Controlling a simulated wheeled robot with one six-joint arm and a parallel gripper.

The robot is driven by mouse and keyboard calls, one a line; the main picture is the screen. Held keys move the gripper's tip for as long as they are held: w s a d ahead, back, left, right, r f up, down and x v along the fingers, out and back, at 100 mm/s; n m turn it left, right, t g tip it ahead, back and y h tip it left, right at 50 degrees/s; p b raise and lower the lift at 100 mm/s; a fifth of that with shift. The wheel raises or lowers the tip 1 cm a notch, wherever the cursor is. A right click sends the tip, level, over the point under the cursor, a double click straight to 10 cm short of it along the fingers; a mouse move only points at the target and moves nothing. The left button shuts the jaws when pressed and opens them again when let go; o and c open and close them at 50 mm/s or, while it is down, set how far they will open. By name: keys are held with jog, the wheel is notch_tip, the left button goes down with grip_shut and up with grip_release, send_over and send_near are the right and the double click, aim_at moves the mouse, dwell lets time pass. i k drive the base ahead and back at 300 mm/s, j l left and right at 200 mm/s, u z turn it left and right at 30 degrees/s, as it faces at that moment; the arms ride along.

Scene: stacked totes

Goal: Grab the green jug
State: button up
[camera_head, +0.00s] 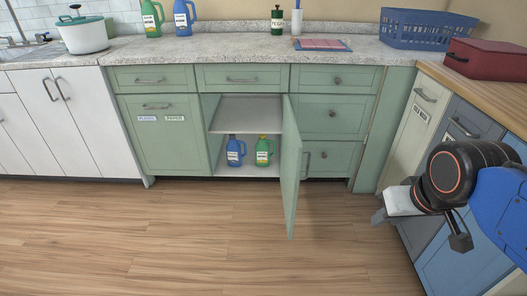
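Another green jug (152,18) stands on the counter at the back left, beside a second blue jug (183,18); the tops of both are at or near the picture edge. My gripper (379,216) is at the right, in front of the right-hand cabinets, well apart from every jug. It is seen from the side and small, so its opening is unclear. Nothing shows held in it.
The green cabinet door (292,165) stands open toward me, between my gripper and the cabinet's jugs. The counter (230,48) holds a white pot (84,37), a dark green bottle (277,20), a blue basket (425,30) and a red case (487,60). The wooden floor is clear.

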aim_at(262, 156)
jog(key=i+j, duration=1.25)
jog(key=i+l+z, duration=0.05)
